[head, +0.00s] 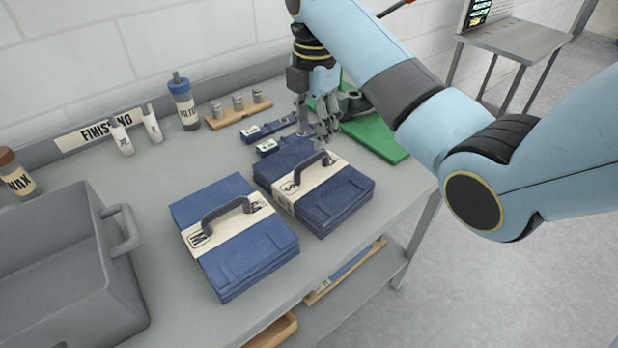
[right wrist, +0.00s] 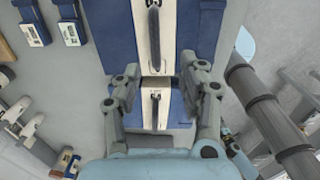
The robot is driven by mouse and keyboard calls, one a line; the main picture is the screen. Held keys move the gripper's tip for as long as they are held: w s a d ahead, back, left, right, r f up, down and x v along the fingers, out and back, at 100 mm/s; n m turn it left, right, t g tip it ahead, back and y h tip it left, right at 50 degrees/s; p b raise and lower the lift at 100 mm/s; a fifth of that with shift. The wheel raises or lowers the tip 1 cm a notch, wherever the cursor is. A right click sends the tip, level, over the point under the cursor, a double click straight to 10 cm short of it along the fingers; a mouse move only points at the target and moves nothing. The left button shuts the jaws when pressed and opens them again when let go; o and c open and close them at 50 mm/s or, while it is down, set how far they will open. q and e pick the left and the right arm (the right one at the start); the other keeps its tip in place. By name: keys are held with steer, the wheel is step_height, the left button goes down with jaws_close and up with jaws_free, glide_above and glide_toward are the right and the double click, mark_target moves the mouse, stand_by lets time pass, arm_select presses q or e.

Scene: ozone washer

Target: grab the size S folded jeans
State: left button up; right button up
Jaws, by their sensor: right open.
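Two stacks of blue folded jeans lie side by side on the grey table, each with a cream paper band and a dark handle on top. In the head view these are the left jeans (head: 255,265) and the right jeans (head: 335,205). A mark like an S shows on the right band, but it is small. My right gripper (head: 325,128) is open and empty above the back of the right jeans. In the right wrist view, its spread fingers (right wrist: 160,75) flank the gap between the upper jeans (right wrist: 202,30) and the lower jeans (right wrist: 180,112). My left gripper is out of view.
A grey bin (head: 60,270) stands at the left. A blue-capped bottle (head: 186,105), white bottles (head: 151,123) and a wooden rack (head: 240,110) stand along the back. Small blue tagged items (head: 268,130) and a green board (head: 378,138) lie behind the right jeans.

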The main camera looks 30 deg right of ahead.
mark_target(312, 157)
steer(key=f, duration=0.3)
steer(key=shift+w+f, duration=0.25)
steer(key=shift+f, duration=0.05)
step_height(312, 157, down, 5)
steer(key=shift+w+d+f+p, duration=0.1)
steer(key=shift+w+d+p, duration=0.05)
steer(key=shift+p, duration=0.4)
steer(key=shift+c, duration=0.2)
jaws_close()
